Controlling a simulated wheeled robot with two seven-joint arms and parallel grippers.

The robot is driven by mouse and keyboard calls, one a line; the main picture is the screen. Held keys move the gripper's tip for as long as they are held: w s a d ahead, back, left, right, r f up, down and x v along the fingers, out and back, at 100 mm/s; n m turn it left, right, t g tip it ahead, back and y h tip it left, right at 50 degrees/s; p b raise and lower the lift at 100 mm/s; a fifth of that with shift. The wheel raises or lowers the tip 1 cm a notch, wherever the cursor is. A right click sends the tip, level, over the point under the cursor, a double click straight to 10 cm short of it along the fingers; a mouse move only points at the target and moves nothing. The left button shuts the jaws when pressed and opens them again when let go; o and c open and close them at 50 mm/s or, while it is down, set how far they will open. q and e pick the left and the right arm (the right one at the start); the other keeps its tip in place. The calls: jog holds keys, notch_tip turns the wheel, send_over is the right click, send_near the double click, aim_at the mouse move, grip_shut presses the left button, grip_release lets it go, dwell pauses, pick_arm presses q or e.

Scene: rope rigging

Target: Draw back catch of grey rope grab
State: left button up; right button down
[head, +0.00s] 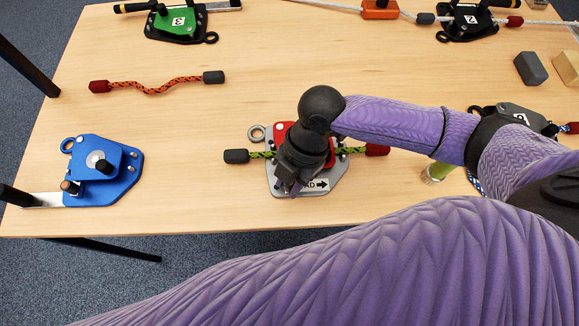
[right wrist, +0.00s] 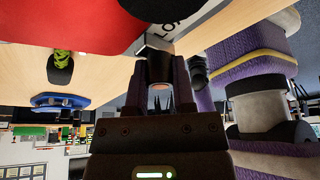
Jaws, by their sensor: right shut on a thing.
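The grey rope grab (head: 322,183) lies on the table at the centre of the head view, with a red part and an arrow label on its plate. A green-black rope (head: 350,150) runs through it, with a dark end at left and a red end at right. My right gripper (head: 289,187) points down over it and hides its middle, including most of the catch. In the right wrist view, the red part (right wrist: 60,25) fills the upper left. There my right gripper (right wrist: 158,72) is shut on a small piece at the grab, apparently the catch. My left gripper is out of view.
A blue device (head: 120,185) stands at left and a green one (head: 180,25) at the back left. An orange rope (head: 150,88) lies between them. A dark grey device (head: 525,117) and a yellow-green cylinder (head: 437,172) are at right, near my arm.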

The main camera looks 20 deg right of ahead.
jog(key=shift+s, duration=0.2)
jog(key=shift+c, duration=2.3)
grip_release()
jog(key=shift+s, duration=0.1)
jog(key=shift+r, duration=0.2)
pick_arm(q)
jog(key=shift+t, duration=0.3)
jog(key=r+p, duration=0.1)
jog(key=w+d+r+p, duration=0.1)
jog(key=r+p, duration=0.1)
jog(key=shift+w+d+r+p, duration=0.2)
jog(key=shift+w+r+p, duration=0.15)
pick_arm(e)
jog(key=v, duration=0.9)
jog(key=shift+w+d+r, duration=0.2)
jog(key=shift+w, duration=0.05)
